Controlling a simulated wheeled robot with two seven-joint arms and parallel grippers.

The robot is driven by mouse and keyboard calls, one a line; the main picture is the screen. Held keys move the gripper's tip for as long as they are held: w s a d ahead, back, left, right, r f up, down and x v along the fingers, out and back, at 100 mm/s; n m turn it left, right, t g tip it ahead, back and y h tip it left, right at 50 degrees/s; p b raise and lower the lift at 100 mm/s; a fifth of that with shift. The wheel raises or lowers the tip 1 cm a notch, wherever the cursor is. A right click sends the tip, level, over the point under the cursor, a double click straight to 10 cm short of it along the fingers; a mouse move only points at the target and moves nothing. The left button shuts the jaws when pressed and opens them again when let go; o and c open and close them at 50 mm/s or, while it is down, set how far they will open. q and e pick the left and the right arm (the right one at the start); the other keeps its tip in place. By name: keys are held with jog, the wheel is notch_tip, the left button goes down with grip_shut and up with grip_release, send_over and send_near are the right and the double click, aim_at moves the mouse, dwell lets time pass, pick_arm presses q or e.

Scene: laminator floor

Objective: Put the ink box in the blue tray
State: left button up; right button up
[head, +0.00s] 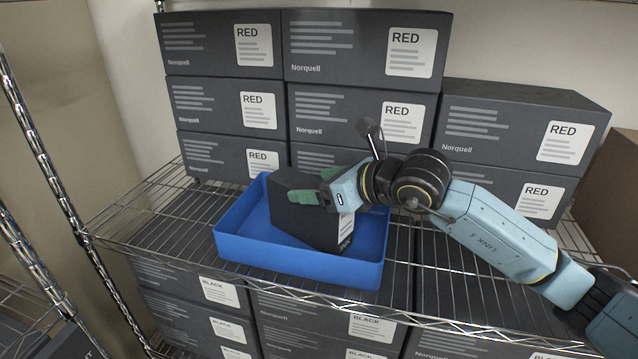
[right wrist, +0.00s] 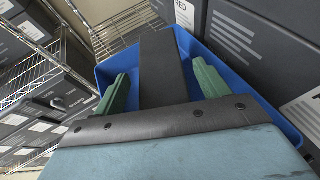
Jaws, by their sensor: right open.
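A dark grey ink box (head: 309,218) with a white label stands inside the blue tray (head: 297,264), turned at an angle to the tray walls. The tray sits on the wire shelf. My right gripper (head: 318,192) is at the upper part of the box, with its green fingers apart. In the right wrist view the ink box (right wrist: 162,70) lies between the two open fingers of my right gripper (right wrist: 160,85), with gaps on both sides. The blue tray (right wrist: 232,80) shows around and beyond it. The box's base is partly hidden by the tray's front wall. My left gripper is not in view.
Stacked dark boxes labelled RED (head: 360,48) stand behind the tray and to its right. Boxes labelled BLACK (head: 320,322) fill the shelf below. A brown carton (head: 615,195) is at the far right. The wire shelf (head: 165,235) is bare left of the tray.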

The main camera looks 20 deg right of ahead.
jog(key=b+v, duration=0.3)
jog(key=v, duration=0.9)
